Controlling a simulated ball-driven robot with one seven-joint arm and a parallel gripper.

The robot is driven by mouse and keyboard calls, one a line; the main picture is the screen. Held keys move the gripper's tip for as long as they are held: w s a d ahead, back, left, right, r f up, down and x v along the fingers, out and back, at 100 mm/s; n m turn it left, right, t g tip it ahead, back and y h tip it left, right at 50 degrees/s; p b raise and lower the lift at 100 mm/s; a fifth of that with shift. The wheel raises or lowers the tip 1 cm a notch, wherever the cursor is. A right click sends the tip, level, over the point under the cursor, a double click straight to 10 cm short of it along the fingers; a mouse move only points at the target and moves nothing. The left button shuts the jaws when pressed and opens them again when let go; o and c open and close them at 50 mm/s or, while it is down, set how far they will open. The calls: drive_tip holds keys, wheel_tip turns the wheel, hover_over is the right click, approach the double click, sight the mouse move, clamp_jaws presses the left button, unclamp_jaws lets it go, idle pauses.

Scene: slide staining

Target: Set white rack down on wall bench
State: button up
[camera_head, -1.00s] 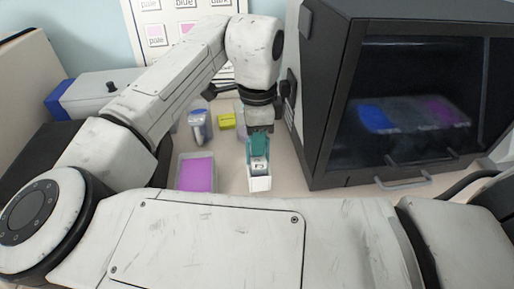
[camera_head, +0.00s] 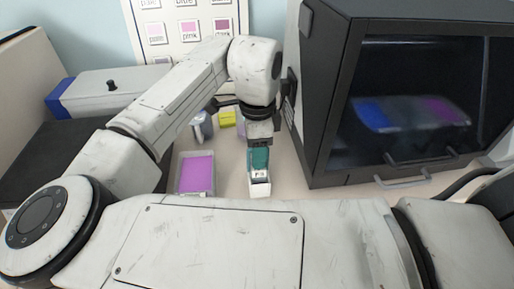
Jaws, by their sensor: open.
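The white rack (camera_head: 260,189) is a small white block with a dark-marked label, at the middle of the camera_head view. It stands low at the pale wall bench (camera_head: 228,186), just beyond my arm's near link. A teal part (camera_head: 258,160) sits directly above the rack, beneath the grey end of my gripper (camera_head: 259,146). My gripper points down over the rack and is open around or just above its top. Its fingertips are hard to tell apart from the teal part. The rack's underside contact with the bench cannot be seen clearly.
A tray of magenta liquid (camera_head: 197,173) is left of the rack. A jar (camera_head: 202,126) and a yellow block (camera_head: 227,118) stand behind. A large dark cabinet (camera_head: 335,120) with a glass front is close on the right. A colour chart (camera_head: 190,30) hangs on the wall.

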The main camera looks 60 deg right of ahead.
wheel_tip(320, 180, up, 12)
drive_tip(key=shift+r, duration=0.2)
idle(0.4)
idle(0.6)
